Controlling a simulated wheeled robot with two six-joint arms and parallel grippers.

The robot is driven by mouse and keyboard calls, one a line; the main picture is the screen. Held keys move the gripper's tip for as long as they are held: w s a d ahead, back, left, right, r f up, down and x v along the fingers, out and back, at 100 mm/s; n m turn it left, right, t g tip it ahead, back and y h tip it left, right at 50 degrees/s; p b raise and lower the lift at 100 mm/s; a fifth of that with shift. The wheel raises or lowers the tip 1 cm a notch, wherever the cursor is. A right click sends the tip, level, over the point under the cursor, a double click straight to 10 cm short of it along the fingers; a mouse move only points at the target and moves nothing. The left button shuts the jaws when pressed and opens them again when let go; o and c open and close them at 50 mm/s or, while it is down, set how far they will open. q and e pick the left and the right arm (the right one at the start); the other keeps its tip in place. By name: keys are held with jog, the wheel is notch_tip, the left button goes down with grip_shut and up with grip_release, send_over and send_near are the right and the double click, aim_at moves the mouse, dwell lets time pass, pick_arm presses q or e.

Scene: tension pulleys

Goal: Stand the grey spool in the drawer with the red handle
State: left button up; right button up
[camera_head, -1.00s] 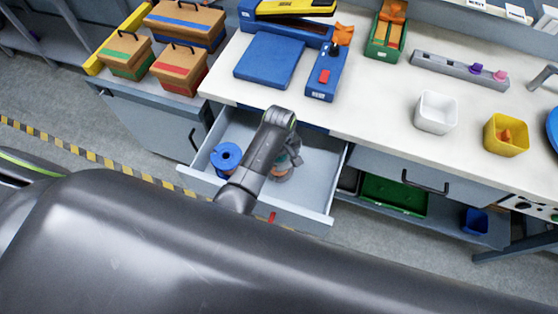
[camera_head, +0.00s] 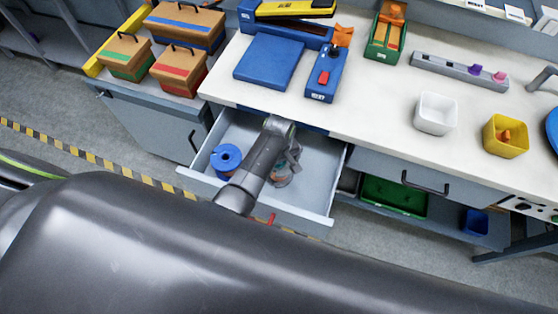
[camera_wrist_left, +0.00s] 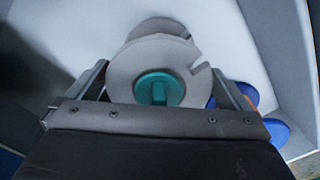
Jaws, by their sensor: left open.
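The drawer (camera_head: 312,212) with the red handle (camera_head: 271,218) is pulled out below the worktop. The grey spool (camera_head: 287,172) is in it, partly hidden by my left arm in the head view. In the left wrist view the grey spool (camera_wrist_left: 125,75) shows a notched flange with a teal centre, and a second flange behind it. It appears to stand upright. My left gripper (camera_wrist_left: 162,75) is open, with one finger on each side of the spool; contact cannot be told. My right gripper is not in view.
A blue spool (camera_head: 226,157) stands in the drawer, left of the grey one. The drawer's right part is clear. On the worktop are a blue box (camera_head: 270,60), a white bin (camera_head: 435,112) and a yellow bin (camera_head: 506,136).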

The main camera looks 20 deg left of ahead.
pick_arm(q)
notch_tip(320, 180, up, 12)
jog(key=shift+r, duration=0.1)
dwell(0.5)
dwell(0.4)
